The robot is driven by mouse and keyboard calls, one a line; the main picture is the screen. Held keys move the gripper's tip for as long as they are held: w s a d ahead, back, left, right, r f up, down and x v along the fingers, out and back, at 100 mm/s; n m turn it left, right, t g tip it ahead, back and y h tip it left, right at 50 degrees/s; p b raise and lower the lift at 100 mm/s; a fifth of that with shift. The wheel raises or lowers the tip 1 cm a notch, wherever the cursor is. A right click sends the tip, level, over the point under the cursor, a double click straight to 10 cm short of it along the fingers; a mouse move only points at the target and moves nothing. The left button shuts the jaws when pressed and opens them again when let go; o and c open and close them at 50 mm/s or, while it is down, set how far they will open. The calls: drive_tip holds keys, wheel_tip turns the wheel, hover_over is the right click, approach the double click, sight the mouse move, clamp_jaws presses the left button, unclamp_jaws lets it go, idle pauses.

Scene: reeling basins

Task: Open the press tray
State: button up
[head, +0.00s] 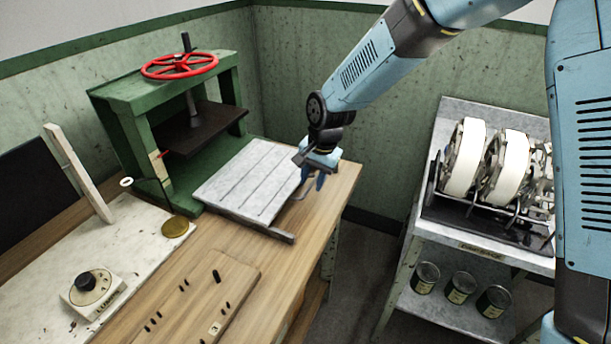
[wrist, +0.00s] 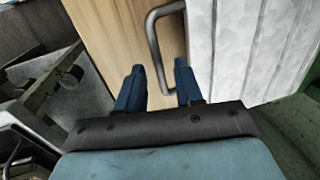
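The press tray (head: 247,180) is a pale grey, grooved slab on the wooden table, in front of the green press (head: 190,130). Its metal bar handle (head: 302,192) is on its right side. In the wrist view, the tray (wrist: 235,45) is at the right and the grey U-shaped handle (wrist: 153,42) reaches out from its edge. My gripper (head: 313,182) is at the handle, at the tray's right end. In the wrist view, my gripper (wrist: 160,68) has its blue fingers apart, with the handle's bar showing between them. I cannot tell whether they touch it.
A red handwheel (head: 179,65) tops the press. A wooden board (head: 200,295), a dial box (head: 92,288) and a brass disc (head: 175,227) lie at the left front. A cart with white reels (head: 465,158) and several cans stands right, across a floor gap.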

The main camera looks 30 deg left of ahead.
drive_tip(key=shift+r, duration=0.1)
wheel_tip(320, 180, up, 13)
drive_tip(key=d, duration=0.2)
drive_tip(key=shift+d+r, duration=0.15)
drive_tip(key=shift+d, duration=0.1)
idle(0.5)
drive_tip(key=d+r+t, duration=0.1)
drive_tip(key=d+r, duration=0.3)
drive_tip(key=d, duration=0.5)
drive_tip(key=w+d+r+t, duration=0.1)
drive_tip(key=d+r, duration=0.2)
drive_tip(key=d, duration=0.5)
drive_tip(key=d+r+t, duration=0.1)
drive_tip(key=d+r, duration=0.3)
drive_tip(key=d, duration=0.5)
drive_tip(key=s+d+t+h, duration=0.1)
drive_tip(key=s+d, duration=0.6)
drive_tip(key=d, duration=0.3)
drive_tip(key=s+d+r+t+h, duration=0.1)
drive_tip(key=s+d, duration=0.6)
drive_tip(key=d, duration=0.3)
drive_tip(key=shift+d+r+t, duration=0.15)
drive_tip(key=shift+d+t, duration=0.15)
drive_tip(key=shift+d, duration=0.1)
